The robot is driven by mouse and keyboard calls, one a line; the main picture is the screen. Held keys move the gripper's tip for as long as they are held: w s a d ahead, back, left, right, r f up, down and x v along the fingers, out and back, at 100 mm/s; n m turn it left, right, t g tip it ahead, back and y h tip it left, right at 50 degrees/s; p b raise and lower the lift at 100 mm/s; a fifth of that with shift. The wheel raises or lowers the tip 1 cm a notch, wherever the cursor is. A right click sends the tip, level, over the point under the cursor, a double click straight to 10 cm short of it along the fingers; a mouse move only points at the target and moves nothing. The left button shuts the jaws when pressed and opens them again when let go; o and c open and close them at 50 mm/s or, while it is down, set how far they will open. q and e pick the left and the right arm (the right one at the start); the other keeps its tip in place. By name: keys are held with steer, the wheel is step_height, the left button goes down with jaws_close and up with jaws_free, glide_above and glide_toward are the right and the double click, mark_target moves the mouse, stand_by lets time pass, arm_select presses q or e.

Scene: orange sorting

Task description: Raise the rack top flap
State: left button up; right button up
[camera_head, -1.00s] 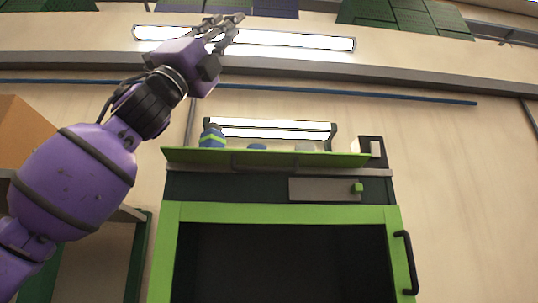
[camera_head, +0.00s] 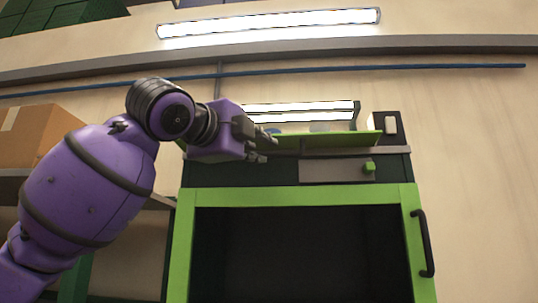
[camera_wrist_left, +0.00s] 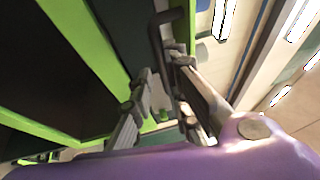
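The rack's top flap (camera_head: 342,140) is a thin green panel above the dark upper band of the rack, seen nearly edge-on in the head view. My left gripper (camera_head: 266,146) is in front of the flap's left part and hides some of it. Its fingers point right and are spread apart with nothing held between them. In the left wrist view the two fingers (camera_wrist_left: 170,108) are also apart. I cannot tell whether a finger touches the flap. My right gripper is not in view.
Below the flap are a grey plate with a green knob (camera_head: 369,167) and a green-framed door (camera_head: 300,197) with a black handle (camera_head: 424,243). A lit lamp (camera_head: 305,107) stands above the flap. A cardboard box (camera_head: 35,135) sits on a shelf at left.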

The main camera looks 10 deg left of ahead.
mark_target(272, 154)
arm_select(q)
steer(key=w+d, duration=0.3)
steer(key=shift+w+r, duration=0.35)
steer(key=shift+w, duration=0.7)
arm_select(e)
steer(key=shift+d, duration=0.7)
arm_select(q)
steer(key=shift+d, duration=0.15)
jaws_close()
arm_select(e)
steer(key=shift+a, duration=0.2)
